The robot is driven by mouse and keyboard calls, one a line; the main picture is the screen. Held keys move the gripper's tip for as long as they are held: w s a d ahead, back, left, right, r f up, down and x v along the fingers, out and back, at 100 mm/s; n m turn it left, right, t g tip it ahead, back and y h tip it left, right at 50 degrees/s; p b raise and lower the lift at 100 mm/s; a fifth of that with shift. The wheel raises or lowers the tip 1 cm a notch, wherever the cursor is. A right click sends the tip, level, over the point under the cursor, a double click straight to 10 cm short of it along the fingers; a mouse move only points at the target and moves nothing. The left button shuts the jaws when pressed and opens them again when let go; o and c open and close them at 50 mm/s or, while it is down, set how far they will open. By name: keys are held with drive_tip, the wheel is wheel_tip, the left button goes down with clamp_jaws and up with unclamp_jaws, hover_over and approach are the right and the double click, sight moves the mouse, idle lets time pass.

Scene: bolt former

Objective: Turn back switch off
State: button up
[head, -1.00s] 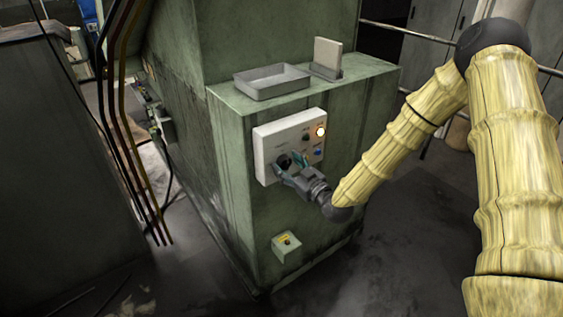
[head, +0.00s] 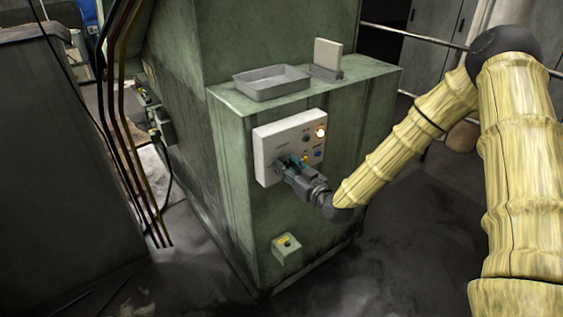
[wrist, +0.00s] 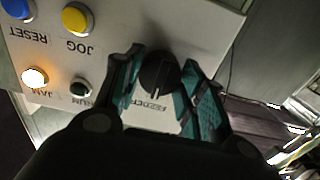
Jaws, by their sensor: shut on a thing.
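The switch is a round black rotary knob (wrist: 158,72) on the white control panel (head: 262,146). In the wrist view a white mark on the knob points toward the bottom of the picture, near a partly hidden label. My gripper (head: 286,164) is at the lower left of the panel in the head view and hides the knob there. In the wrist view my gripper (wrist: 161,68) has one teal-padded finger on each side of the knob and is shut on it.
A lit amber JAM lamp (wrist: 35,78), an unlit green lamp (wrist: 81,87), a yellow JOG button (wrist: 77,18) and a blue RESET button (wrist: 17,8) sit beside the knob. A grey tray (head: 271,93) lies on the cabinet top.

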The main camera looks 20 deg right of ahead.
drive_tip(key=n+b, duration=0.1)
drive_tip(key=n, duration=0.2)
drive_tip(key=shift+f+n, duration=0.1)
drive_tip(key=shift+n, duration=0.2)
drive_tip(key=shift+n+b, duration=0.6)
drive_tip(key=shift+n, duration=0.6)
drive_tip(key=n+b, duration=0.2)
drive_tip(key=n, duration=0.2)
drive_tip(key=shift+n+b, duration=0.45)
drive_tip(key=shift+n, duration=0.05)
drive_tip(key=o, duration=1.3)
drive_tip(key=shift+s, duration=0.1)
